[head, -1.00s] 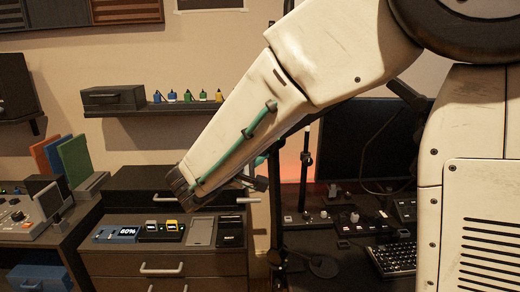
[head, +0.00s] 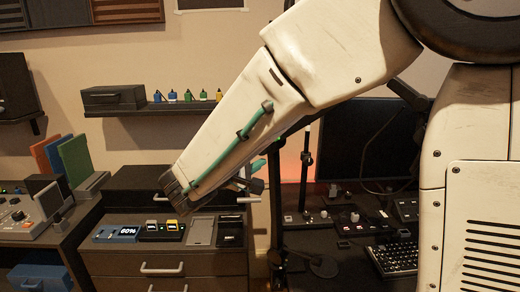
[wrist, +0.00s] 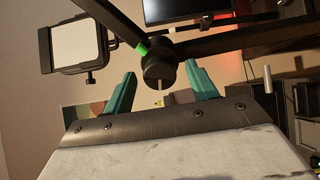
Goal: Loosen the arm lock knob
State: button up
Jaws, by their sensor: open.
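The arm lock knob (wrist: 158,72) is a dark round knob with a pale slot or pin at its lower end. It sits where black stand arms meet, near a green marking (wrist: 143,47). My gripper (wrist: 161,68) is open, with one teal finger on each side of the knob in the wrist view. Gaps show on both sides; I cannot tell how deep the knob lies between the fingers. In the head view a teal finger of my gripper (head: 257,165) shows beyond my forearm, close to the black stand; the knob is not clear there.
A square light panel (wrist: 76,44) hangs on the stand at the left of the wrist view. In the head view, the black stand pole (head: 275,205) rises beside a drawer cabinet (head: 165,262). A desk with a keyboard (head: 395,257) and a monitor (head: 370,140) is at right.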

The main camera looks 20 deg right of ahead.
jog(key=v, duration=0.6)
jog(key=shift+s+a, duration=0.15)
